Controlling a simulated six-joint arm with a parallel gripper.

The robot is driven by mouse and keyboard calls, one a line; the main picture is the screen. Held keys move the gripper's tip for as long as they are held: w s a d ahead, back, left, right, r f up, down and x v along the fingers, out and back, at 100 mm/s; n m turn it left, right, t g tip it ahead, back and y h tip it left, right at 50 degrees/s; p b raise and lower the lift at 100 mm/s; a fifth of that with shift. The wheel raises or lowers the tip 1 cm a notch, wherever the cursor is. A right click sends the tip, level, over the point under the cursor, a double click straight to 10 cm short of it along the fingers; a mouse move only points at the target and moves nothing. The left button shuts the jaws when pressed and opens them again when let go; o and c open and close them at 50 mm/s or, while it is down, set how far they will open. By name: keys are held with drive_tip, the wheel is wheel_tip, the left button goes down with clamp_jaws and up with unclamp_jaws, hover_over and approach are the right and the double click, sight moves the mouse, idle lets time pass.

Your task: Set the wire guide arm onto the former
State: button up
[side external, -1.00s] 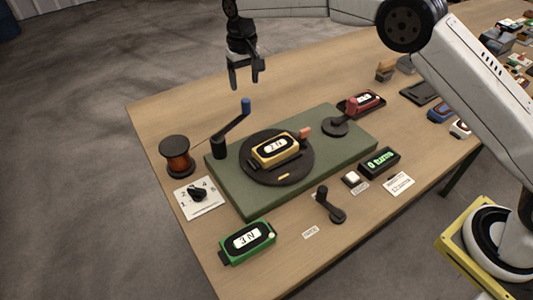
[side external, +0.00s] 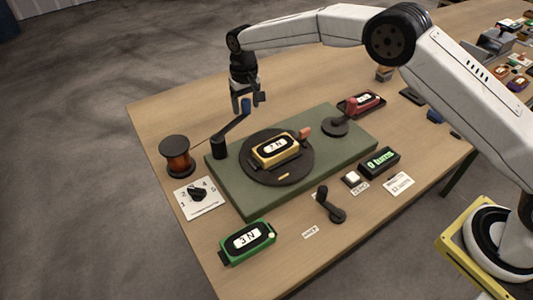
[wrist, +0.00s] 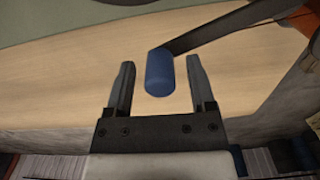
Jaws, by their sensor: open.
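The wire guide arm (side external: 234,125) is a dark bar rising from a black post (side external: 219,147) at the left end of the green base. Its blue end knob (side external: 246,105) also shows in the wrist view (wrist: 159,73). The former (side external: 248,174) appears to be the dark round disc on the base, carrying a yellow block labelled 2 N (side external: 274,149). My gripper (side external: 249,108) is open at the blue knob. In the wrist view my fingers (wrist: 160,88) stand one on each side of the knob, with a gap on both sides.
A copper wire spool (side external: 176,157) stands at the left, beside a numbered dial (side external: 198,194). A green 3 N block (side external: 248,241) and a black crank (side external: 329,205) lie in front. A red block (side external: 363,102) and a counter display (side external: 379,162) are at the right.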

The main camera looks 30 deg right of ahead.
drive_tip(key=shift+f, duration=0.1)
clamp_jaws()
idle(1.4)
